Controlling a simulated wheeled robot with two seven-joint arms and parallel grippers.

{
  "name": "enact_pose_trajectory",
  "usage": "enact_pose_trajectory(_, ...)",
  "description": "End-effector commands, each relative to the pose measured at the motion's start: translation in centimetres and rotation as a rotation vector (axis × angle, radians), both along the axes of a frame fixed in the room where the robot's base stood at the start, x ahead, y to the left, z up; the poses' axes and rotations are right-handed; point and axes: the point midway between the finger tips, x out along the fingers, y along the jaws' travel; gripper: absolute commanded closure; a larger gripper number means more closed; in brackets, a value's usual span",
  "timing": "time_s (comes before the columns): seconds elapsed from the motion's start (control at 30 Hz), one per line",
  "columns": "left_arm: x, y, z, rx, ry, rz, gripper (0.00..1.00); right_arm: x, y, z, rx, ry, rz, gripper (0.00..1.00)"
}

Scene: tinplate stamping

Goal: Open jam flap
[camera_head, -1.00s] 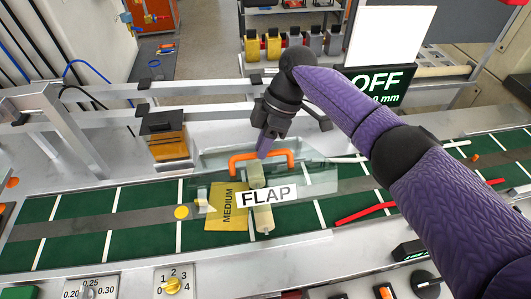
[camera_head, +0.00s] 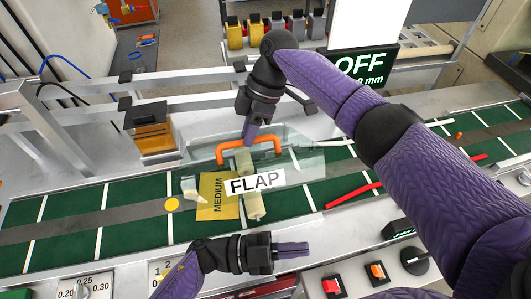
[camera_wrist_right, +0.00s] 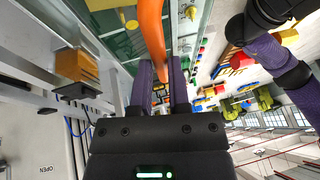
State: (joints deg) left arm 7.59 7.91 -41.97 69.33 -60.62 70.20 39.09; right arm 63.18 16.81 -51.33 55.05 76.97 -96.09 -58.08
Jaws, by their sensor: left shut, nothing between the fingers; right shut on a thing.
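The jam flap (camera_head: 300,178) is a clear panel labelled FLAP over the green conveyor, with an orange handle (camera_head: 228,149) along its far side. A yellow MEDIUM sheet (camera_head: 216,207) and cream rollers (camera_head: 254,207) show under or beside it. My right gripper (camera_head: 247,139) is shut on the orange handle, reaching down from behind it. In the right wrist view the handle (camera_wrist_right: 151,35) runs between the fingers (camera_wrist_right: 160,65). My left gripper (camera_head: 307,250) is shut and empty, in front of the flap over the conveyor's near edge. Whether the flap is raised is hard to tell.
A red bar (camera_head: 350,195) lies on the belt to the right. A dark-topped orange box (camera_head: 153,132) stands at the far left rail. An OFF display (camera_head: 365,70) is behind. Knobs and red and orange switches (camera_head: 376,272) line the near panel.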

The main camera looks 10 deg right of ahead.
Motion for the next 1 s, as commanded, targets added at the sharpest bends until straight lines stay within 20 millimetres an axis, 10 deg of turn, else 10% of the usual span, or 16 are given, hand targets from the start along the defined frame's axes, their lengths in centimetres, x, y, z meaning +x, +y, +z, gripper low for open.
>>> enact_pose_trajectory(0.07, -3.8, -4.0, 3.3, 0.146, -0.199, -0.434, 1.0, 0.3, -0.2, -0.3, -0.006, -0.013, -0.011, 1.0)
enact_pose_trajectory(0.17, -7.2, -4.3, 3.0, 0.587, -0.515, -0.825, 1.0, 0.3, -0.2, -0.3, -0.006, -0.013, -0.011, 1.0)
enact_pose_trajectory(0.27, -5.1, -2.1, 1.7, 1.155, -0.915, -0.885, 1.0, 0.3, -0.2, -0.3, -0.006, -0.013, -0.011, 1.0)
enact_pose_trajectory(0.4, 1.9, 0.2, 3.8, 1.718, -1.477, -0.453, 1.0, 0.3, -0.2, -0.3, -0.006, -0.014, -0.01, 1.0)
enact_pose_trajectory(0.63, 6.8, 1.0, 9.3, 1.817, -1.94, 0.216, 1.0, 0.3, -0.1, -0.3, -0.006, -0.013, -0.01, 1.0)
enact_pose_trajectory(1.0, 12.4, 1.2, 7.7, 1.809, -1.969, 0.283, 1.0, 0.3, -0.2, -0.3, -0.006, -0.013, -0.011, 1.0)
